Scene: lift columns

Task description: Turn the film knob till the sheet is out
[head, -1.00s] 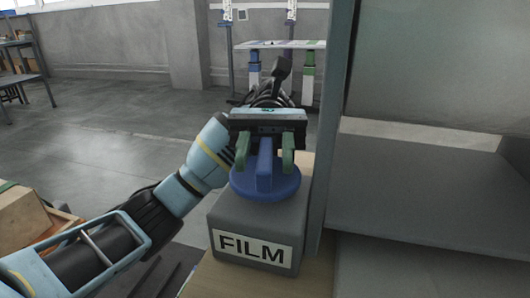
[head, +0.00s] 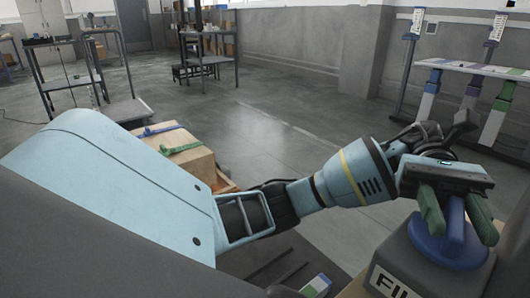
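The blue film knob (head: 439,248), a round disc with an upright grip bar, sits on top of a grey box (head: 425,274). The box's label (head: 392,284) is cut off by the lower edge of the head view. My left gripper (head: 460,234) is at the knob, with its two green fingers on either side of the bar. The fingers look spread, with gaps between them and the bar. No film sheet shows in the head view. My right gripper is not in view.
A wooden crate (head: 185,155) with a green and a blue piece on top stands behind my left arm. A rack with coloured columns (head: 470,98) stands at the far right. Carts and tables stand at the back left. The grey floor between is open.

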